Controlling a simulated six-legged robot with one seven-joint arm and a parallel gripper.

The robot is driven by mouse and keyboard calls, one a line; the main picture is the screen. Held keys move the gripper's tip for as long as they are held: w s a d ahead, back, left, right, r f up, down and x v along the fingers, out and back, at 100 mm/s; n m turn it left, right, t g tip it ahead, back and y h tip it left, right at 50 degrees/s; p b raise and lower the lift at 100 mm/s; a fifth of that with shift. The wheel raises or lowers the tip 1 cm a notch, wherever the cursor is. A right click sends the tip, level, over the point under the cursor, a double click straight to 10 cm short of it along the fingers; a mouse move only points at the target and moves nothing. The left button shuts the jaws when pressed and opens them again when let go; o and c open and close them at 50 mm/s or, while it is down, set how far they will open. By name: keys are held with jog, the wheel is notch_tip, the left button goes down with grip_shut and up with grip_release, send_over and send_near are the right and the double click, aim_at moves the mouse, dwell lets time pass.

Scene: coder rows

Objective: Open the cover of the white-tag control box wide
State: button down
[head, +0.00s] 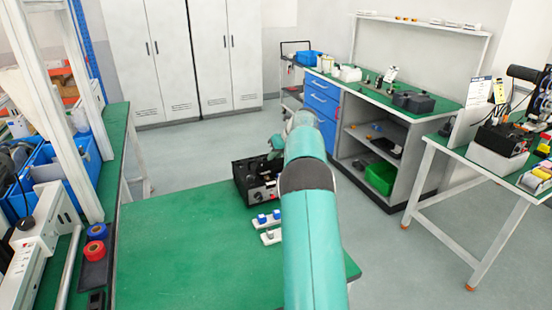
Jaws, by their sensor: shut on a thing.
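A black control box (256,182) stands on the green table in front of me, just left of my arm. Small light and red details show on its front; I cannot make out a white tag for certain. My teal arm crosses the middle of the view and hides the box's right side. My gripper (277,148) is at the far end of the arm, over the box's rear right part, mostly hidden by my arm. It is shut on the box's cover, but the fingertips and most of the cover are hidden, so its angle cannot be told.
The green table (180,250) is clear to the left. A side bench with red and blue rolls (96,240) stands at left. A workbench (420,105) and another table (470,170) stand at right.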

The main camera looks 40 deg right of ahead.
jog(key=shift+w+d+g, duration=0.1)
jog(key=shift+w+g, duration=0.15)
jog(key=shift+g, duration=0.15)
jog(key=shift+w+r, duration=0.1)
dwell(0.3)
jog(key=c, duration=1.7)
grip_release()
jog(key=shift+r, duration=0.1)
jog(key=v, duration=1.3)
jog(key=shift+d+r, duration=0.2)
jog(key=shift+r, duration=0.1)
